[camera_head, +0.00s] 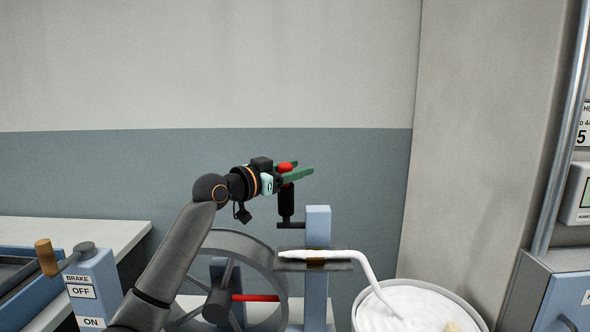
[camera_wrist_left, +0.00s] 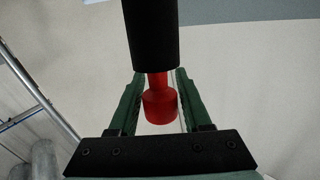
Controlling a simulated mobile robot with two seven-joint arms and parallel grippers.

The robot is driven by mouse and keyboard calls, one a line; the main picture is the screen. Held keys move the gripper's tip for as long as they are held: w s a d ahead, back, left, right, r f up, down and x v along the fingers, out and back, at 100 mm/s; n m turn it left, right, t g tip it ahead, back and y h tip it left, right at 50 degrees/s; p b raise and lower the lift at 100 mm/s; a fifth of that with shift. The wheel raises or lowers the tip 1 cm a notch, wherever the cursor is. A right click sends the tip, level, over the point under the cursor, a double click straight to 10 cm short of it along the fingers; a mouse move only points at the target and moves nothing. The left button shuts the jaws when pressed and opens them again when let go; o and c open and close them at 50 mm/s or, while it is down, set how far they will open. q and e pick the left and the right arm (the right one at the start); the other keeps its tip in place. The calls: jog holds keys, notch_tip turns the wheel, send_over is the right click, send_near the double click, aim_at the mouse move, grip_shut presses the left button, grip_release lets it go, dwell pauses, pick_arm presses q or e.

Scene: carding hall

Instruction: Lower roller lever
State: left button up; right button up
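The lever shows in the head view as an upright black grip (camera_head: 286,203) with a red knob (camera_head: 286,167) on top, beside a blue post (camera_head: 317,228). My left gripper (camera_head: 303,173) is level with the red knob, its green fingers pointing right. In the left wrist view, the red knob (camera_wrist_left: 160,105) lies between the two green fingers, with narrow gaps at its sides, and the black grip (camera_wrist_left: 150,35) extends beyond it. The fingers are apart and do not appear closed on it. My right gripper is in neither view.
A spoked wheel (camera_head: 265,255) and a red rod (camera_head: 255,298) are below the lever.

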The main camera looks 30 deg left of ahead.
pick_arm(q)
grip_shut()
dwell(1.0)
